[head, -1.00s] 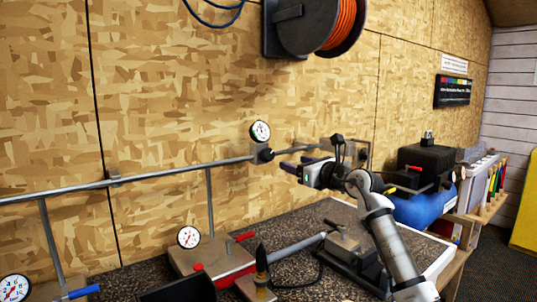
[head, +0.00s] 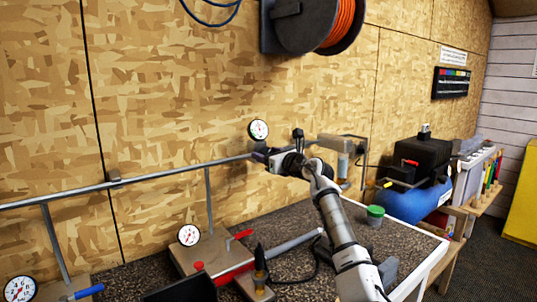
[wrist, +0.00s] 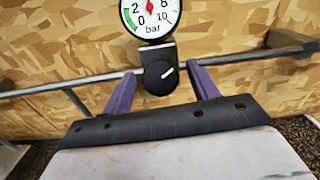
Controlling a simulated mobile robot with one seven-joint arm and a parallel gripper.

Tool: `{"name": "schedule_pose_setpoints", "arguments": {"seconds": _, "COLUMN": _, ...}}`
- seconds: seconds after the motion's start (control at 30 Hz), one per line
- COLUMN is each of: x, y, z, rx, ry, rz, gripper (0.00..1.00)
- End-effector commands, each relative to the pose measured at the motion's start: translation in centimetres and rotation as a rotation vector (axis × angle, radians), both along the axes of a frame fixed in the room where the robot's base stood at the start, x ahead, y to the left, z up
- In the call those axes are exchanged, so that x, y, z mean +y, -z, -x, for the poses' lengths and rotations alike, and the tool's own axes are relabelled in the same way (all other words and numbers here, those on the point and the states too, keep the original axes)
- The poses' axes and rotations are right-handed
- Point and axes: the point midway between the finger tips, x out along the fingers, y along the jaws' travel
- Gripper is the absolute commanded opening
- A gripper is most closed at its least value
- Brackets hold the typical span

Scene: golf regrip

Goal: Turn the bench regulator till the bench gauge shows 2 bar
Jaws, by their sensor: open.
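A round white gauge (wrist: 152,17) marked in bar, with a green band at its low end, stands above a black regulator knob (wrist: 160,78) on the wall pipe. Its red needle points roughly upward, between the 2 and the 8, but the dial's top is cut off. The knob's white line points up and right. My gripper (wrist: 161,71) is open, its purple fingers left and right of the knob with visible gaps. In the head view the gauge (head: 258,130) shows above my gripper (head: 264,155), which hides the knob; the needle is too small to read there.
The metal pipe (head: 150,178) runs along the wall. Two other gauges stand lower, one mid-bench (head: 189,235) and one at far left (head: 19,289). A green-lidded jar (head: 375,212) stands on the bench.

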Motion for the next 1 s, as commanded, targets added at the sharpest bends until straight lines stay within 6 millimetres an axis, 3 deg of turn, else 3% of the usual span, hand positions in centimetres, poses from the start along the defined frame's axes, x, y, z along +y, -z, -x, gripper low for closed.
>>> {"name": "schedule_pose_setpoints", "arguments": {"seconds": 0.07, "x": -0.01, "y": -0.02, "z": 0.02, "rx": 0.0, "ry": 0.0, "rz": 0.0, "gripper": 0.57}}
{"name": "schedule_pose_setpoints", "arguments": {"seconds": 0.4, "x": -0.02, "y": -0.03, "z": 0.03, "rx": 0.0, "ry": 0.0, "rz": 0.0, "gripper": 0.15}}
{"name": "schedule_pose_setpoints", "arguments": {"seconds": 1.0, "x": -0.18, "y": -0.29, "z": -0.16, "rx": -0.159, "ry": -0.139, "rz": 0.225, "gripper": 0.15}}
